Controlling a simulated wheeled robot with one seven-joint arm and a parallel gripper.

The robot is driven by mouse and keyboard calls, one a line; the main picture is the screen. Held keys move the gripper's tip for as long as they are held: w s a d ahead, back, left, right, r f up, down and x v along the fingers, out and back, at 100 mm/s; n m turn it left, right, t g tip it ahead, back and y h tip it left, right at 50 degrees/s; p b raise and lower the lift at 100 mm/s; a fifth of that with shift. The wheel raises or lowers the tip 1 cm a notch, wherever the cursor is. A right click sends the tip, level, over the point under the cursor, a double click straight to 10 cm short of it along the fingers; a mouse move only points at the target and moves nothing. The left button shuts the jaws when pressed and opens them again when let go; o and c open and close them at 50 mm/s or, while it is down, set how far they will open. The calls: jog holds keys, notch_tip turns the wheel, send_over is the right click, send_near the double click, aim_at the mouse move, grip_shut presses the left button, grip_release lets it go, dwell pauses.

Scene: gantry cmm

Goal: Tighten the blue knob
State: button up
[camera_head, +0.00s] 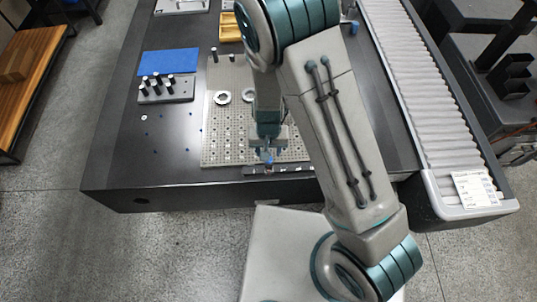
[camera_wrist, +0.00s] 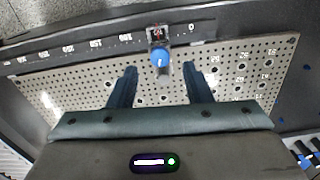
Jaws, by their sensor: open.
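The blue knob (camera_wrist: 160,58) is a small round cap on a dark clamp on the scale bar along the front of the perforated plate. It also shows in the head view (camera_head: 268,154), just below my gripper. My gripper (camera_head: 267,148) points down at the plate's front edge. In the wrist view my gripper (camera_wrist: 159,72) is open, with one dark finger on each side of the knob's line. The knob appears beyond the gap between the fingertips, and I cannot tell whether either finger touches it.
The perforated plate (camera_head: 212,150) lies on the dark table (camera_head: 110,160). White rings (camera_head: 222,97) sit on it. A grey block with several pins (camera_head: 166,90) and a blue mat (camera_head: 168,62) lie to the left. A ribbed bellows cover (camera_head: 420,90) runs along the right. The table's front left is mostly clear.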

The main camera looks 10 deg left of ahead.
jog(key=shift+f, duration=2)
grip_shut()
